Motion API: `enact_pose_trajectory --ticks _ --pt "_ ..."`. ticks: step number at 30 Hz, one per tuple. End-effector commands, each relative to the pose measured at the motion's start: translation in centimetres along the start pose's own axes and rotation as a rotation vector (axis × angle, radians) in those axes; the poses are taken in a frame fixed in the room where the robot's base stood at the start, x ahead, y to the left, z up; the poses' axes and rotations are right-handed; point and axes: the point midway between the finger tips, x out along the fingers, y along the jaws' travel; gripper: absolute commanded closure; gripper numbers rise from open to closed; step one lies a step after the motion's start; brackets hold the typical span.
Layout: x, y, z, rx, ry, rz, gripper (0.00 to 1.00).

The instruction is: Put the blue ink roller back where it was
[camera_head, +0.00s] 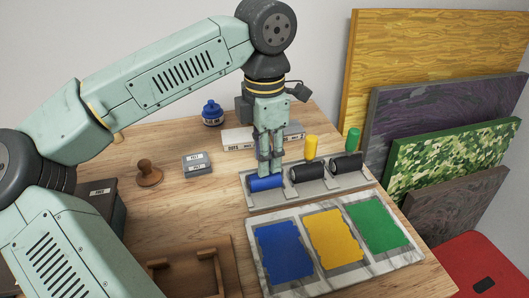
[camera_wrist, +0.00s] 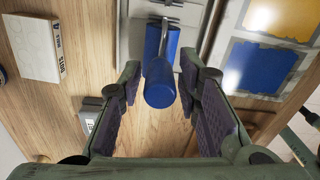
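The blue ink roller (camera_head: 266,183) sits at the left place of a pale grey rack (camera_head: 310,191). Its blue drum lies level there, in line with the two black rollers. In the wrist view its blue handle (camera_wrist: 160,88) points up toward the camera, with the metal frame and blue drum behind it. My gripper (camera_head: 269,168) is directly over the blue roller, pointing down. In the wrist view my gripper's fingers (camera_wrist: 161,80) stand on either side of the handle with a narrow gap at each side. In the head view the fingers hide the handle.
Rollers with a yellow handle (camera_head: 311,147) and a green handle (camera_head: 353,139) stand close at right. In front is an ink slab (camera_head: 322,272) with blue, yellow and green patches. A white box (camera_head: 235,138), blue bottle (camera_head: 211,113), grey blocks (camera_head: 197,163) and stamp (camera_head: 148,172) lie left.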

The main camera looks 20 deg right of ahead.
Motion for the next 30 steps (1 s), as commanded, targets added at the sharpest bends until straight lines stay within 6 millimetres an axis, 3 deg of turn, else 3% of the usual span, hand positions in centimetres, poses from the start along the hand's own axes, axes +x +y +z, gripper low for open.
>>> enact_pose_trajectory --ticks 11,17,30 --pt "-0.1 0.0 0.0 0.0 0.0 0.0 0.61" --pt "-1.7 0.0 0.0 -0.001 -0.001 0.002 0.61" --pt "-10.8 0.1 0.0 -0.002 0.001 0.002 0.61"
